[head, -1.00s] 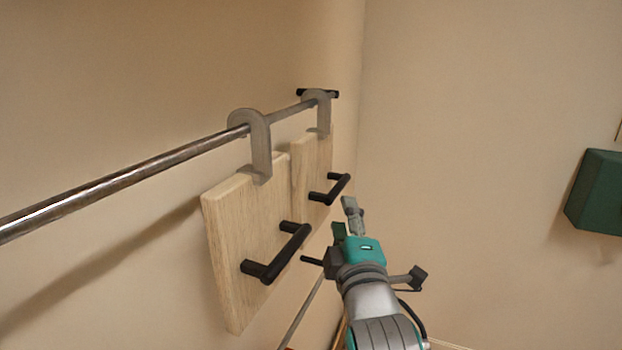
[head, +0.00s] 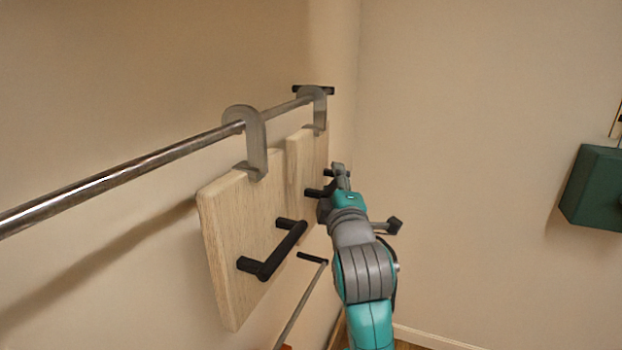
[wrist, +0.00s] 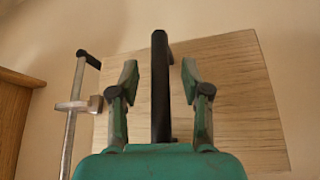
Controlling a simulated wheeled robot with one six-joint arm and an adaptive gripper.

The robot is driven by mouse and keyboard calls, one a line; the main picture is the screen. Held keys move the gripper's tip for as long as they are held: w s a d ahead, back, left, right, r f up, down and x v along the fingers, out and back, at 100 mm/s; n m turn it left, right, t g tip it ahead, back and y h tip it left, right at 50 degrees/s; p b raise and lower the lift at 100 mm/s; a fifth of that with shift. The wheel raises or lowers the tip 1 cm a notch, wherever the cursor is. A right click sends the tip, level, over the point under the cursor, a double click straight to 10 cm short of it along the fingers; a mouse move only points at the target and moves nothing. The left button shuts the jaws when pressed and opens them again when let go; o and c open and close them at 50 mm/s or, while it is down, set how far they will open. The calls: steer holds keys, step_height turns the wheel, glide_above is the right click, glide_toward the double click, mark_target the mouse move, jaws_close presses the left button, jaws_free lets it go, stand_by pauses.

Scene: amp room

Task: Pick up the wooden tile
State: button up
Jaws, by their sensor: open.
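Two wooden tiles with black bar handles hang by grey hooks from a metal rail. The near tile (head: 235,215) is larger in the head view, and its handle (head: 272,252) is clear of my gripper. The far tile (head: 300,165) is partly hidden by my arm. My gripper (head: 340,172) is at the far tile's handle in the head view. In the wrist view my gripper (wrist: 160,88) is open, with one finger on each side of a black handle (wrist: 160,85). The fingers look apart from the handle. The tile (wrist: 235,85) fills the space behind it.
The metal rail (head: 150,162) runs along the left wall. A second, lower rod (head: 300,305) shows below the tiles. A dark green box (head: 597,188) is on the right wall. A wooden piece (wrist: 14,120) stands at the left in the wrist view.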

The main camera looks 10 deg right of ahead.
jaws_close()
steer(key=shift+r, duration=0.15)
stand_by(0.4)
